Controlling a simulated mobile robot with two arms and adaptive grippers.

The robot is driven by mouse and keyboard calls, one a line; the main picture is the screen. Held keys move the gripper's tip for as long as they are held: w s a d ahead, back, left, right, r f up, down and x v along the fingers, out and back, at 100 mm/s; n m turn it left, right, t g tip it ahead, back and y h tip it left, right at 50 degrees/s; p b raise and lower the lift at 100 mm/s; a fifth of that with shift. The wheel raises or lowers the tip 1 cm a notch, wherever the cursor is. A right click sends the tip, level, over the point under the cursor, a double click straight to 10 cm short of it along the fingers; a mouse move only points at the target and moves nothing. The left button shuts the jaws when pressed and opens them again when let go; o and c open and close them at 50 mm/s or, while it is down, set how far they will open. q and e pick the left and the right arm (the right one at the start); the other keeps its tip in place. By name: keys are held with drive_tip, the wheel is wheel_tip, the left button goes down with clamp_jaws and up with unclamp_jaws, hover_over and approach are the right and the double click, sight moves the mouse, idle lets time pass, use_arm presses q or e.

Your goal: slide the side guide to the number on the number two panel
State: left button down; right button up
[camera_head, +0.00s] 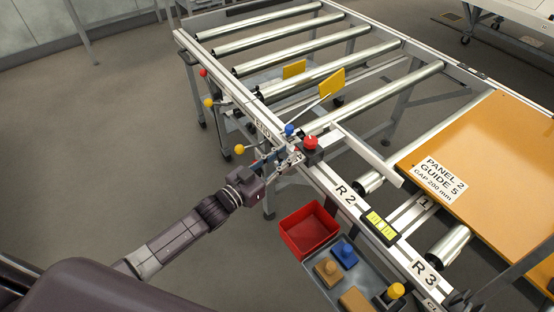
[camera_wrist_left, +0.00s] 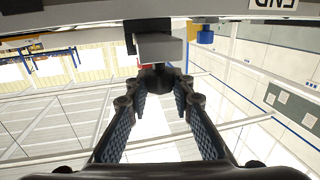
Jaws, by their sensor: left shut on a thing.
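An orange panel (camera_head: 480,150) lies on the rollers at the right; its white label (camera_head: 438,178) reads "PANEL 2 GUIDE 5 GAP 200 mm". My left gripper (camera_head: 276,163) is at the front rail, beside a red knob (camera_head: 310,143) and a blue knob (camera_head: 289,130). In the left wrist view my left gripper (camera_wrist_left: 160,95) is shut on a dark round knob (camera_wrist_left: 158,79) under a grey block (camera_wrist_left: 155,48) at the rail. Which part is the side guide is not clear; the clamp is partly hidden by the gripper. My right gripper is not in view.
The front rail (camera_head: 325,184) carries the marks R 2 and R 3 and a yellow-green level (camera_head: 380,228). A red bin (camera_head: 308,230) and a grey tray (camera_head: 372,277) with coloured blocks stand in front.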

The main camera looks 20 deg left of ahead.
use_arm(q)
drive_tip(key=shift+x, duration=1)
drive_tip(key=shift+s+d, duration=0.1)
drive_tip(key=shift+s, duration=0.05)
drive_tip(key=c, duration=1.7)
unclamp_jaws()
drive_tip(key=shift+o, duration=0.2)
drive_tip(key=shift+s, duration=0.15)
drive_tip(key=v, duration=1.1)
drive_tip(key=shift+s, duration=0.35)
